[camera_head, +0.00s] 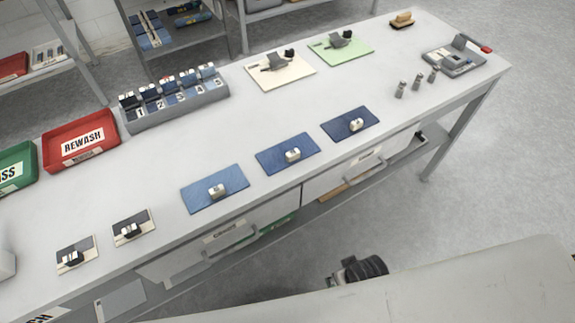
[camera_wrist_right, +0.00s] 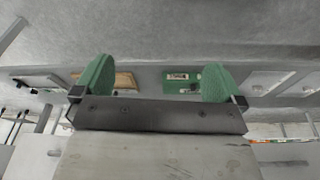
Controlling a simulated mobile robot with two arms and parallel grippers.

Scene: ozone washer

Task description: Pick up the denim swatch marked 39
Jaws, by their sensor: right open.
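Three denim swatches lie flat in a row along the front of the white table. The left one (camera_head: 204,200) is lighter blue, the middle one (camera_head: 276,162) mid blue, the right one (camera_head: 342,132) darkest. Each has a small light metallic block on it. No number is readable on them, so I cannot tell which is marked 39. My right gripper (camera_wrist_right: 157,80) shows in the wrist view with its green fingers wide apart and nothing between them. It is not clearly seen in the head view, and no swatch is visible in the wrist view. My left gripper is in neither view.
A grey rack (camera_head: 176,117) holds several small denim pieces at the back left. A red REWASH tray (camera_head: 80,158) and a green tray (camera_head: 14,160) stand left of it. Cream (camera_head: 300,70) and green (camera_head: 358,47) sheets lie behind. Two small cards lie front left.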

